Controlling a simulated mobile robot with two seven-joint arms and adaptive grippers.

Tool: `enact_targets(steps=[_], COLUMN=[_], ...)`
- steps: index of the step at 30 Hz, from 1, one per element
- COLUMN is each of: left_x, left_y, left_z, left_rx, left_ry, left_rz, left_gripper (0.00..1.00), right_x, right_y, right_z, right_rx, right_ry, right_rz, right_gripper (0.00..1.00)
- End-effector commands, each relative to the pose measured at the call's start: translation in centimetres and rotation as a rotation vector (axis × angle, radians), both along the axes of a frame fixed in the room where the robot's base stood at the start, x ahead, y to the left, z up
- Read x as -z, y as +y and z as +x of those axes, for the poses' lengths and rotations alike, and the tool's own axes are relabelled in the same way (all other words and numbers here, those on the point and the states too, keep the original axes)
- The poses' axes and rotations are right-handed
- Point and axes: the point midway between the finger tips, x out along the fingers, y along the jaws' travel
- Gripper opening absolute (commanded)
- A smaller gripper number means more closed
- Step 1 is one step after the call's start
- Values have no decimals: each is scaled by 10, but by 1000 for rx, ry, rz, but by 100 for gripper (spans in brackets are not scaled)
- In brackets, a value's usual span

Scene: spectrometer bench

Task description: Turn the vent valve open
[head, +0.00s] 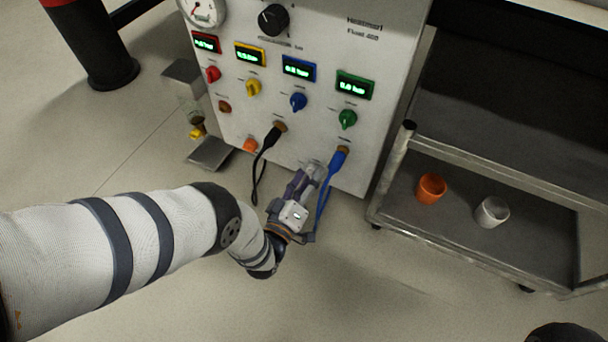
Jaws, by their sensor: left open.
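The instrument panel (312,130) is a pale upright face. It has a black knob (273,18) at the top and a row of small valve knobs: red (213,74), yellow (253,87), blue (298,101) and green (347,119). The labels are too small to read, so I cannot tell which one is the vent valve. My left gripper (309,175) is open in front of the panel's lower edge, below the blue and green knobs and apart from them. It looks empty. My right gripper is out of view.
A black cable (265,155) and a blue cable (329,185) hang from the panel close to my left gripper. A cart (460,220) at the right holds an orange cup (431,188) and a white cup (492,212). The floor in front is clear.

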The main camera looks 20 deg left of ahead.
Motion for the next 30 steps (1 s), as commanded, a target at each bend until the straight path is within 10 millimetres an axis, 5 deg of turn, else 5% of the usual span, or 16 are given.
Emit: enact_targets(steps=[9,15,30], left_x=[2,1,0], left_y=[4,5,5], left_z=[-79,-112,-116], left_rx=[-2,-2,-2], left_ry=[7,4,1], left_rz=[1,0,0], left_gripper=[48,48,48], right_x=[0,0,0], right_y=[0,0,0], right_z=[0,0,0], right_rx=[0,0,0], right_ry=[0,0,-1], right_rz=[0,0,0], right_gripper=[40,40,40])
